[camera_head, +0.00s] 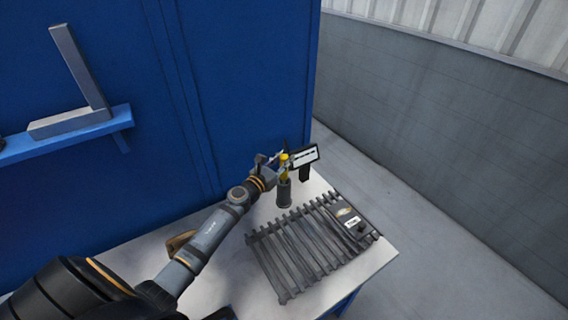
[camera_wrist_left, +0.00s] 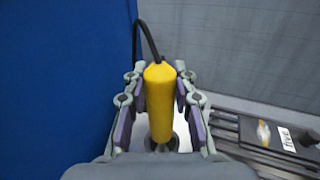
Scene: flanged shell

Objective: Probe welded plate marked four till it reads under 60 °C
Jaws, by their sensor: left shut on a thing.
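My left gripper (camera_head: 274,169) is shut on a yellow probe handle (camera_head: 285,163), which stands upright between its fingers. In the left wrist view the yellow handle (camera_wrist_left: 160,95) has a black cable curving from its top. The handle is over a dark cylindrical holder (camera_head: 284,194); I cannot tell how deep its tip sits. A dark welded plate (camera_head: 345,215) lies on the right end of the slatted rack. Its white label (camera_wrist_left: 287,140) seems to read "five" in the left wrist view; its oval weld patch (camera_wrist_left: 263,132) is beside the label. My right gripper is not in view.
A meter with a lit display (camera_head: 304,156) stands behind the holder, its reading too small to make out. The slatted rack (camera_head: 290,250) covers much of the pale table (camera_head: 375,263). A blue wall (camera_head: 262,80) rises close behind.

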